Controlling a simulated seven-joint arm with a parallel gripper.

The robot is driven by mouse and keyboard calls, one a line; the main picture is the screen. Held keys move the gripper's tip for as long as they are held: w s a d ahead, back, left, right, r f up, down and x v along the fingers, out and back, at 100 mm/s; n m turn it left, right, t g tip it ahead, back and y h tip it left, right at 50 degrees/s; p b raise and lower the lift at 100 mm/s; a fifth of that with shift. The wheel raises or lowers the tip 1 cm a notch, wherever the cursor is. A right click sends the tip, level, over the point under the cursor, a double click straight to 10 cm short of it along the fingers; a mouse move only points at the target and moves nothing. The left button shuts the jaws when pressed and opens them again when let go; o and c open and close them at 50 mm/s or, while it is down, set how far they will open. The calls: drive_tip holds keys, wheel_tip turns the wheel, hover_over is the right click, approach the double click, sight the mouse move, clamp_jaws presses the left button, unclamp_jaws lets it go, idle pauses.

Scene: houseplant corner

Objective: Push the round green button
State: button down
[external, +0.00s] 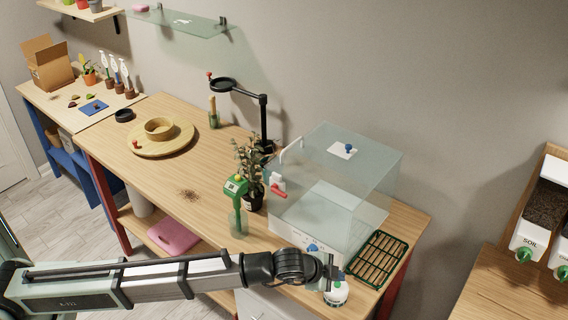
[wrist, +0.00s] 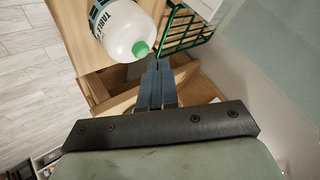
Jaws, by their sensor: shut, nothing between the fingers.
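A white bottle-shaped dispenser (external: 337,296) with a dark green label stands at the front right of the wooden table, right by my gripper. In the wrist view the dispenser (wrist: 122,28) has a small round green button-like piece (wrist: 141,49) on its end. My gripper (wrist: 158,66) is shut and empty, its blue-grey fingertips just to the lower right of the green piece, with a small gap in the picture. In the external view my gripper (external: 331,274) hangs above the dispenser and partly hides it. Whether the fingers touch it cannot be told there.
A green wire rack (external: 377,259) lies just right of the dispenser. A clear glass box (external: 335,190) with a red handle and blue knobs stands behind. Green-knobbed dispensers (external: 524,254) hang at far right.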

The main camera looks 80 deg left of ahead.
drive_tip(key=shift+r, duration=0.1)
drive_tip(key=shift+r, duration=2.85)
